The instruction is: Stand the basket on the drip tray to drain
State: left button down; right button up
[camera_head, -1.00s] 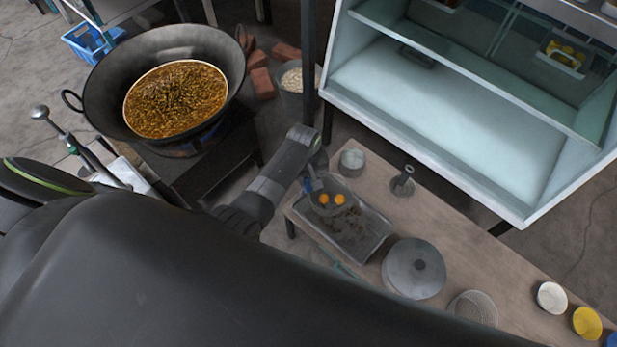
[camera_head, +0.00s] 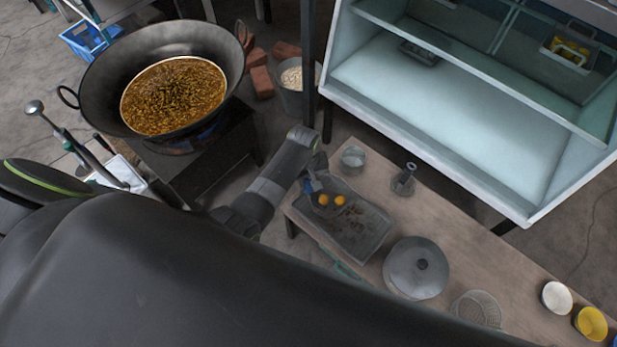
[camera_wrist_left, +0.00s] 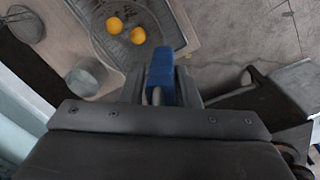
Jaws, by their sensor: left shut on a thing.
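My left gripper (camera_head: 311,184) is shut on the blue handle (camera_wrist_left: 160,75) of a round mesh basket (camera_head: 321,209). The basket holds two orange balls and is over the left end of the grey metal drip tray (camera_head: 372,246). I cannot tell if its bottom touches the tray. The left wrist view shows the basket (camera_wrist_left: 108,45) just beyond the fingertips (camera_wrist_left: 160,92), with the handle between them. Dark bits lie in the tray to the right of the basket. My right gripper is not in view.
The tray sits on a wooden table (camera_head: 455,240). A metal cup (camera_head: 352,159), a small strainer (camera_head: 403,180), a lidded pot (camera_head: 416,268) and a wire basket (camera_head: 477,308) stand around it. A large wok (camera_head: 160,45) is at left and a glass cabinet (camera_head: 450,110) behind.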

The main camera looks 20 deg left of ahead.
pick_arm(q)
jog(key=c, duration=1)
grip_release()
jog(key=shift+f, duration=0.1)
jog(key=r+p, duration=0.1)
jog(key=r, duration=0.4)
jog(key=r+p, duration=0.1)
jog(key=r, duration=0.5)
jog(key=a+r+p, duration=0.1)
jog(key=r, duration=0.5)
jog(key=shift+s+r, duration=0.25)
jog(key=shift+s, duration=0.05)
